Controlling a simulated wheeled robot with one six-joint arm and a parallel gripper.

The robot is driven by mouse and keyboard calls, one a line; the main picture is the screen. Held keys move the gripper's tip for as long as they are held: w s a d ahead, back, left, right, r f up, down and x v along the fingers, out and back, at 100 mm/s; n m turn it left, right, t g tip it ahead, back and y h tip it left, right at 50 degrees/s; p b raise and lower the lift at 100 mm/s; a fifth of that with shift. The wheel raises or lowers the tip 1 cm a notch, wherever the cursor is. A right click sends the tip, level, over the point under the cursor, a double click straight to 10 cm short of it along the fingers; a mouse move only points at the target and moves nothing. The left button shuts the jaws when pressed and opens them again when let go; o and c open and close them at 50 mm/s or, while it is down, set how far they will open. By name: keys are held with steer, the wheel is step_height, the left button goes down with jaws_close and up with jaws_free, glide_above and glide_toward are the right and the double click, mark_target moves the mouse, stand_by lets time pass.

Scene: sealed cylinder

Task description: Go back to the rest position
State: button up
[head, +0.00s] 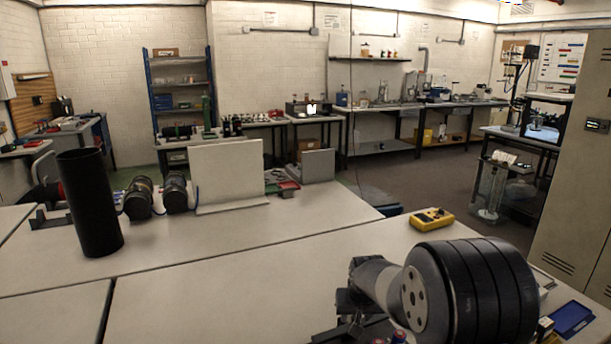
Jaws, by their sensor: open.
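A tall black cylinder (91,205) stands upright on the light table (260,255) at the left. My gripper (350,326) is low in the head view, right of centre, and partly cut off by the bottom edge. It is open, and I see nothing held in it. It is well apart from the cylinder, to its right and nearer to me. My own arm's dark, ribbed joint hides part of the table at the lower right.
A yellow meter (431,219) lies at the table's right side. Two dark round devices (157,196) and an upright pale plate (228,175) stand near the far edge. A blue tray (571,318) is at lower right, a locker (578,190) beyond. The table's middle is clear.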

steer(key=shift+s+d+r, duration=0.1)
steer(key=shift+s+d, duration=0.25)
steer(key=shift+s, duration=0.45)
steer(key=shift+s+d+r, duration=0.1)
steer(key=shift+s+d, duration=0.25)
steer(key=shift+s, duration=0.45)
steer(key=shift+w, duration=0.1)
